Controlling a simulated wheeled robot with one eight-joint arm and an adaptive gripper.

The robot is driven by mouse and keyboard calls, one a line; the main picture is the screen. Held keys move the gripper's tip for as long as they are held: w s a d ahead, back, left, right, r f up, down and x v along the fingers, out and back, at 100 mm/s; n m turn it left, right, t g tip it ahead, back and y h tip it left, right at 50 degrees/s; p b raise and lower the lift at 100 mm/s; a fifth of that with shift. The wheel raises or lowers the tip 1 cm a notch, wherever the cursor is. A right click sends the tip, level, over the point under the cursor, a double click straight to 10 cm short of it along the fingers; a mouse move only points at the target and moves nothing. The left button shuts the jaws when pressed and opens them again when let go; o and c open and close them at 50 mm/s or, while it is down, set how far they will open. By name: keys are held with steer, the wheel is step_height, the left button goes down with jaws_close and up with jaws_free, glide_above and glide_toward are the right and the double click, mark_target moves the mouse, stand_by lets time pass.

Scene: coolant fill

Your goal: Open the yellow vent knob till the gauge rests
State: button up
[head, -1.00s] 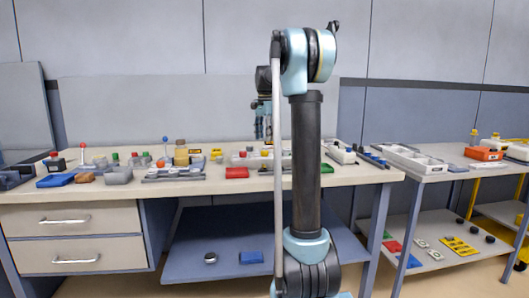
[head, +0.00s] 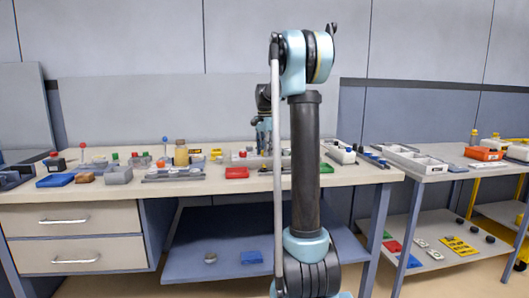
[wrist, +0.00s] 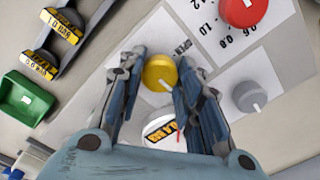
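The yellow vent knob (wrist: 160,73), with a white pointer line, shows in the wrist view between my fingertips. My gripper (wrist: 160,66) is open, one finger on each side of the knob. The right finger is very near the knob's edge, and I cannot tell whether it touches. The round white gauge (wrist: 156,131) lies just below the knob in the picture, with a red needle and a yellow label. My fingers and palm partly hide it. In the head view my gripper (head: 264,138) is low over the back of the bench, and the knob cannot be made out.
A red knob (wrist: 243,9) and a grey knob (wrist: 248,97) sit to the right on the panel. A green bin (wrist: 22,98) and dark holders with yellow pressure labels (wrist: 62,24) lie to the left. The bench (head: 240,188) holds many small items; a side table stands right.

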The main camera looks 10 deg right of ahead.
steer(key=c, duration=0.3)
steer(key=shift+n, duration=0.3)
steer(key=n, duration=0.3)
steer(key=shift+w+n, duration=0.1)
steer(key=shift+n, duration=0.2)
steer(key=n, duration=0.3)
steer(key=shift+n, duration=0.4)
steer(key=n, duration=0.4)
steer(key=shift+n, duration=2.4)
